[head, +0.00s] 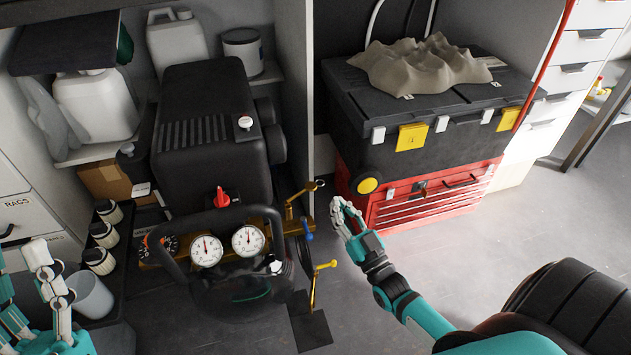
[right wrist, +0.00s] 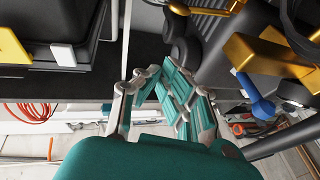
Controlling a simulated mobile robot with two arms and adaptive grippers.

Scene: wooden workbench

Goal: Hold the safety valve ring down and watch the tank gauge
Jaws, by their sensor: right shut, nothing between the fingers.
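The air compressor (head: 210,130) stands at the left, with two white dial gauges, a left one (head: 206,250) and a right one (head: 248,240), on its front. I cannot tell which is the tank gauge. A small ring (head: 320,184) shows at the end of the brass fitting (head: 291,200); I cannot tell for sure that it is the safety valve ring. My right gripper (head: 343,210) is shut and empty, to the right of the brass fitting and apart from it. It also shows in the right wrist view (right wrist: 160,82). My left gripper (head: 52,280) is at the lower left.
A blue-handled valve (head: 308,228) and a yellow-handled valve (head: 322,268) stick out beside the gauges. A red tool chest (head: 430,195) with a black case (head: 420,135) on it stands behind my right gripper. A grey bucket (head: 92,296) is near my left gripper.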

